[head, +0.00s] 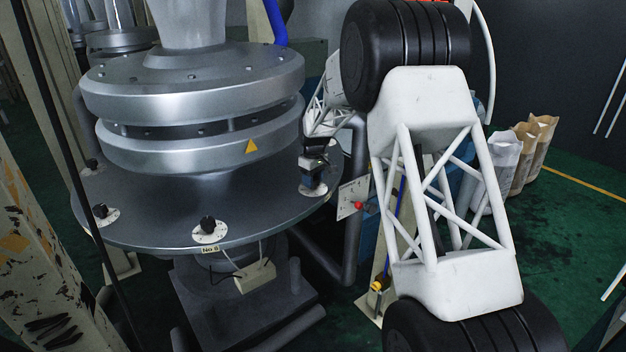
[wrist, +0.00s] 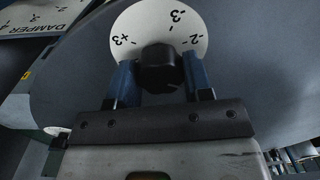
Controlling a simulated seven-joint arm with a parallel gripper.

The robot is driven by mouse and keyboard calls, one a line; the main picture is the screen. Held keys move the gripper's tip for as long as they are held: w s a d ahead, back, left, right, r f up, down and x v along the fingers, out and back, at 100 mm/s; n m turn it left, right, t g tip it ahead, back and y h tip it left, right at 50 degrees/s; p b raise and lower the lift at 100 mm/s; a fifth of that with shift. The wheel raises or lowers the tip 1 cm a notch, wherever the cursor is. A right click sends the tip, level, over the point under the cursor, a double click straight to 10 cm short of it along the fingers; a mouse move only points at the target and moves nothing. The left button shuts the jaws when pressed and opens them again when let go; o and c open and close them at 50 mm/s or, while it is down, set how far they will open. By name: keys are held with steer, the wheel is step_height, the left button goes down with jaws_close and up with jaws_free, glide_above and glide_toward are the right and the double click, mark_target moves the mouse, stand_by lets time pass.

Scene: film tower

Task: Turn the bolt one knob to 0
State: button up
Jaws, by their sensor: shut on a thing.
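A black knob (wrist: 157,72) sits on a round white dial (wrist: 150,22) in the wrist view. Marks reading +3, -3 and -2 show on the dial; a 0 is not visible, and the near part is hidden by my gripper. My gripper (wrist: 158,66) has its two blue fingers closed on the knob's sides. In the head view my gripper (head: 314,162) is at the right edge of the round grey plate (head: 150,235), over a dial (head: 313,190). The knob's pointer cannot be made out. I cannot read a bolt number at this knob.
Other black knobs on white dials stand at the plate's front (head: 208,226) and left (head: 101,211). A metal flanged column (head: 190,150) rises close beside my gripper. A DAMPER scale panel (wrist: 42,22) shows at upper left. Paper sacks (head: 525,155) stand at right.

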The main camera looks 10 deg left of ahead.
steer(key=shift+m, duration=0.3)
steer(key=m, duration=0.8)
stand_by(0.4)
stand_by(0.4)
steer(key=o, duration=0.9)
steer(key=shift+r, duration=0.1)
steer(key=shift+d+r, duration=0.15)
steer(key=shift+r, duration=3.7)
